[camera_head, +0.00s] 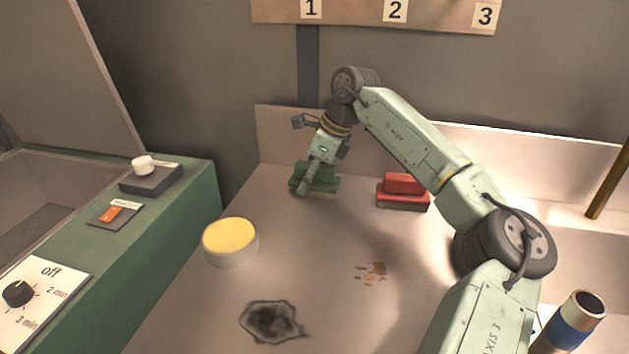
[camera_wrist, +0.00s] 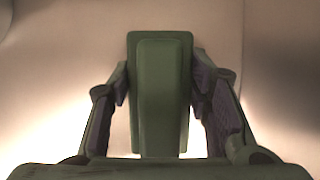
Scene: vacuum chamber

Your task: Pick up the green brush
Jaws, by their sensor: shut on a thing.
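The green brush (camera_head: 325,185) sits toward the back of the light table, left of a red brush (camera_head: 403,192). It has a raised block on a wider flat base. In the wrist view the green brush (camera_wrist: 160,85) stands lengthwise between my two fingers. My gripper (camera_head: 308,184) points down at the brush in the head view and partly covers it. My gripper (camera_wrist: 160,90) is shut on its raised block, with a finger on each side. I cannot tell whether the base touches the table.
A round yellow-topped tin (camera_head: 230,242) stands front left of the brush. A dark stain (camera_head: 270,321) and a brown spill (camera_head: 373,272) mark the table. A green machine with a dial (camera_head: 18,293) borders the left. A blue-banded cylinder (camera_head: 575,322) is front right.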

